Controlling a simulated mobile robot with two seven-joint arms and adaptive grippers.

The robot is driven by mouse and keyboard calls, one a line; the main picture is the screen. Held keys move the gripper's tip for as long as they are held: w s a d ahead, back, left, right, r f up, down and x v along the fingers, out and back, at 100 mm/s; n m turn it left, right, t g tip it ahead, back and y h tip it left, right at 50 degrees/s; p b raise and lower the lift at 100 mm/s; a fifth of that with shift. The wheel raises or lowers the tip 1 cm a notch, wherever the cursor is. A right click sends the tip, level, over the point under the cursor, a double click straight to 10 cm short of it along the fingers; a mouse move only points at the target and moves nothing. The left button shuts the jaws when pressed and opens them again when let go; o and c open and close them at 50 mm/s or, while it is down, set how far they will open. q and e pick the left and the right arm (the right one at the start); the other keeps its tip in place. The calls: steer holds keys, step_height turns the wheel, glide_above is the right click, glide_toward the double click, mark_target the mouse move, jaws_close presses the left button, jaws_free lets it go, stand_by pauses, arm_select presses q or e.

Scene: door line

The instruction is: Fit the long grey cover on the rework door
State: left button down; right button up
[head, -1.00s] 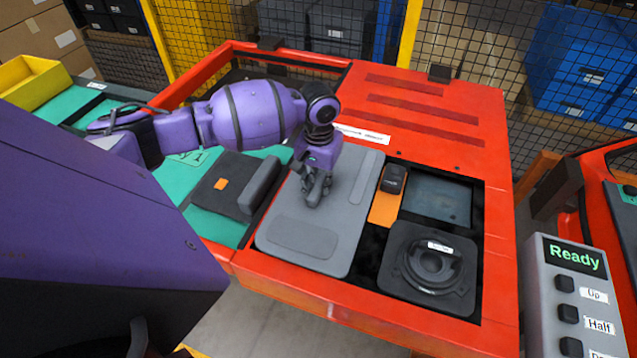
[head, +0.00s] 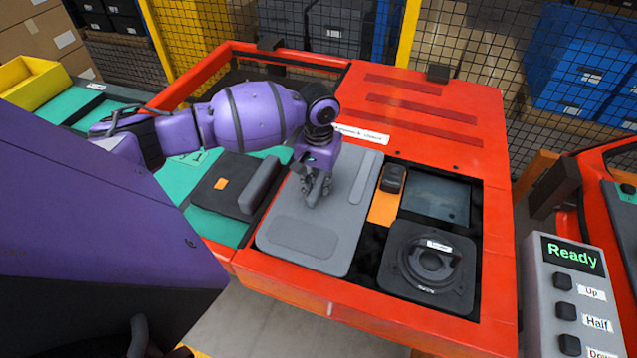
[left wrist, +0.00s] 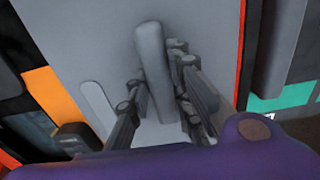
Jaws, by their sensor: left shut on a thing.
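The long grey cover (head: 345,225) lies in the left part of the opening in the red rework door (head: 450,115). It sits flat as far as I can tell, with its edges close to the red frame. My left gripper (head: 316,188) is over the middle of the cover. In the left wrist view the left gripper (left wrist: 160,105) has its fingers on both sides of the raised grip bar (left wrist: 152,60) of the cover, shut on it. The fingers hide part of the bar. My right gripper is in neither view.
Right of the cover are an orange panel (head: 385,208) with a black switch (head: 393,178), a dark glass panel (head: 436,196) and a black speaker-like unit (head: 428,266). A button box (head: 566,290) reading "Ready" stands at the right. A dark handled panel (head: 222,195) lies at the left.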

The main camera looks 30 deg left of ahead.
arm_select(q)
steer(key=c, duration=1.5)
jaws_free()
step_height(320, 180, up, 12)
steer(key=shift+r, duration=0.1)
